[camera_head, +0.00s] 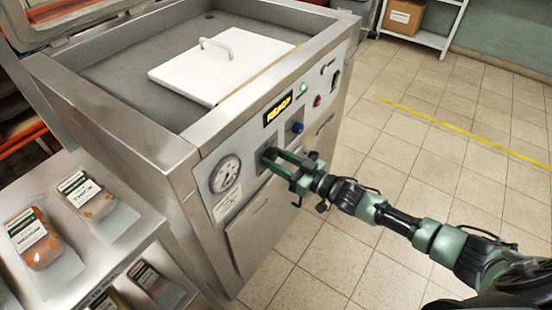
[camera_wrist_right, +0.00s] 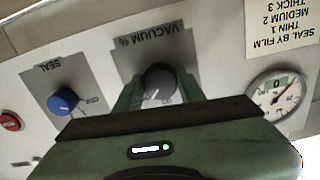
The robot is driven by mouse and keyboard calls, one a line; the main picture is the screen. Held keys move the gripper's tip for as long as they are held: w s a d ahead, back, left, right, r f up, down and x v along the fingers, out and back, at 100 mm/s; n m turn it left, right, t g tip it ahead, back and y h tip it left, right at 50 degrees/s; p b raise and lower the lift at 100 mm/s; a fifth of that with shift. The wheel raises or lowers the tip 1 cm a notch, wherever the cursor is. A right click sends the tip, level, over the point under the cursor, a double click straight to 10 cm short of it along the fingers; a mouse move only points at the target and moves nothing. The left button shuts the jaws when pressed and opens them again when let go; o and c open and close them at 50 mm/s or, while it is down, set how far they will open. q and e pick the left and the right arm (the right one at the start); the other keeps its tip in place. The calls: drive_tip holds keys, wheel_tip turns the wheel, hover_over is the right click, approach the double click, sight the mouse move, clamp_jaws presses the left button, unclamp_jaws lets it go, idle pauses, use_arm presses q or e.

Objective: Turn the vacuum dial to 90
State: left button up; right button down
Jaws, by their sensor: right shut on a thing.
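The vacuum dial (camera_wrist_right: 158,77) is a dark grey round knob on a grey plate marked "VACUUM %" (camera_wrist_right: 160,44), seen upside down in the right wrist view. A short white pointer line shows on its face; the number it points at is too small and partly hidden to read. My right gripper (camera_wrist_right: 158,88) is shut on the dial, one green finger on each side. In the head view my right gripper (camera_head: 271,157) reaches the machine's front panel from the right and mostly hides the dial. My left gripper is not in view.
Beside the dial are a pressure gauge (camera_head: 225,175) and a blue seal knob (camera_head: 297,127). A lit "READY" display (camera_head: 278,109) sits above. A white plate (camera_head: 222,62) lies in the open chamber. The tiled floor at right is clear.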

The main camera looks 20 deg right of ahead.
drive_tip(key=n, duration=0.4)
drive_tip(key=shift+n, duration=0.4)
drive_tip(key=shift+n+b, duration=0.35)
drive_tip(key=shift+n, duration=1.55)
drive_tip(key=c, duration=0.9)
unclamp_jaws()
drive_tip(key=shift+o, duration=0.2)
drive_tip(key=shift+d, duration=0.15)
drive_tip(key=v, duration=0.7)
drive_tip(key=shift+s+d, duration=0.15)
drive_tip(key=shift+s, duration=0.15)
